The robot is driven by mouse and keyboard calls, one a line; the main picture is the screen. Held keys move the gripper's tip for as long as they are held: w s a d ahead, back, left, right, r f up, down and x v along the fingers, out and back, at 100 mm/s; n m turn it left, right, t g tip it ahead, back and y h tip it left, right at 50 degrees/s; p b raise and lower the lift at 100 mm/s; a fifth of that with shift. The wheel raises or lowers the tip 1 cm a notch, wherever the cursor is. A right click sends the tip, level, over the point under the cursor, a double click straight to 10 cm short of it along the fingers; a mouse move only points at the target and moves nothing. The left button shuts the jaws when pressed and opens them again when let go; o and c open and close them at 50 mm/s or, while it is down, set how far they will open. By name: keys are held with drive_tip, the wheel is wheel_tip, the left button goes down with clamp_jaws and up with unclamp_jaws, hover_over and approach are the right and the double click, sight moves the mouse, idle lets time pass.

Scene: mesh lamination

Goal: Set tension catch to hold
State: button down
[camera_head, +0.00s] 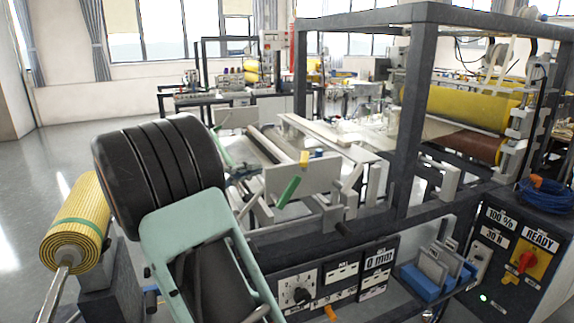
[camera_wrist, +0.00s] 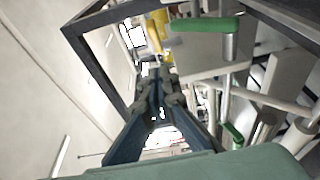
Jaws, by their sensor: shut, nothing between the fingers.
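A green-handled lever (camera_head: 288,191) stands out from a pale plate (camera_head: 300,180) on the near side of the machine. In the wrist view a green handle (camera_wrist: 205,25) lies across the top, in front of a grey plate (camera_wrist: 190,62). A second green handle (camera_wrist: 232,135) shows lower right. No label marks either as the tension catch, and I cannot read a hold position. My gripper (camera_wrist: 158,78) is shut and empty, left of and below the upper green handle in the wrist view, apart from it. In the head view my arm hides it.
A dark frame post (camera_head: 408,120) and beam enclose the machine. A control panel (camera_head: 330,280) with a knob lies below the plate. A yellow roll (camera_head: 75,225) stands at left. A READY box (camera_head: 520,250) with a red switch is at right. The floor at left is clear.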

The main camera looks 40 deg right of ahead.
sight(304, 166)
drive_tip(key=d, duration=0.3)
drive_tip(key=s+d, duration=0.1)
drive_tip(key=d, duration=0.2)
drive_tip(key=s+d, duration=0.1)
drive_tip(key=d, duration=0.2)
drive_tip(key=shift+s, duration=0.25)
